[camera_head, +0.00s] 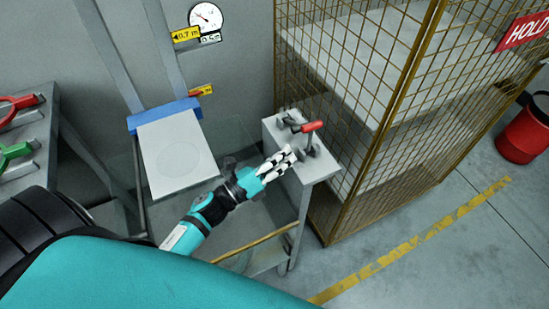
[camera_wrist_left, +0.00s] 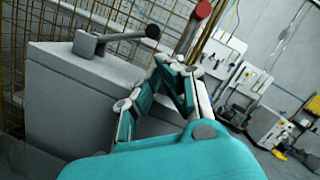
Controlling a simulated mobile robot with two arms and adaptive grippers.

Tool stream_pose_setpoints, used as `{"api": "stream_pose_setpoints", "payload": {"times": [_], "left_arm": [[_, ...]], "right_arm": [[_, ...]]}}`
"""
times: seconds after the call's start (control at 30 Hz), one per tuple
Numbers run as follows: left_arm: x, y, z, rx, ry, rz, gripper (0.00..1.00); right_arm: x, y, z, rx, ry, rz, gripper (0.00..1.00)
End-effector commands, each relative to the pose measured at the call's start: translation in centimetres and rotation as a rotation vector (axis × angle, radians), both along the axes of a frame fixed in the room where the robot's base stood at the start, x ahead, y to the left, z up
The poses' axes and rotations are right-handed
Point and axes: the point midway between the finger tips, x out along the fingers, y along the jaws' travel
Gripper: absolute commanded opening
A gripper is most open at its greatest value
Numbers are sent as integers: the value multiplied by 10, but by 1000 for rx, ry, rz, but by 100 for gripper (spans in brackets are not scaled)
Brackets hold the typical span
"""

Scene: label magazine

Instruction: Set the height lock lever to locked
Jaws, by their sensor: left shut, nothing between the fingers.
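Two levers stand on top of a grey cabinet (camera_head: 321,168). One has a red grip (camera_head: 312,127) and a grey base; its red end (camera_wrist_left: 203,10) shows at the top of the left wrist view. The other is a grey lever (camera_head: 289,120), with a black knob (camera_wrist_left: 152,31) in the left wrist view. I see no label saying which is the height lock lever. My left gripper (camera_head: 288,158) is shut and empty at the cabinet's near left edge, just short of the red-grip lever. Contact cannot be told. My right gripper is not in view.
A wire cage (camera_head: 370,90) stands right behind the cabinet. A grey platform with a blue back edge (camera_head: 165,116) is to the left, below a gauge (camera_head: 206,17). A red bin (camera_head: 523,135) is far right. A side bench (camera_head: 35,130) holds red and green tools.

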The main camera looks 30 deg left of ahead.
Motion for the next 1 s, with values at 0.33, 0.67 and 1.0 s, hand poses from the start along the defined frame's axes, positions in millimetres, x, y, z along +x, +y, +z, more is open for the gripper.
{"api": "stream_pose_setpoints", "payload": {"times": [0.33, 0.67, 1.0], "left_arm": [[39, -21, 9, -2, 0, 0, 0], [42, -23, 8, -2, 2, 0, 0], [46, -17, 22, -2, 1, 1, 0]], "right_arm": [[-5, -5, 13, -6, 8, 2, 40], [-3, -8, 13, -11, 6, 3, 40], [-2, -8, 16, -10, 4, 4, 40]]}}
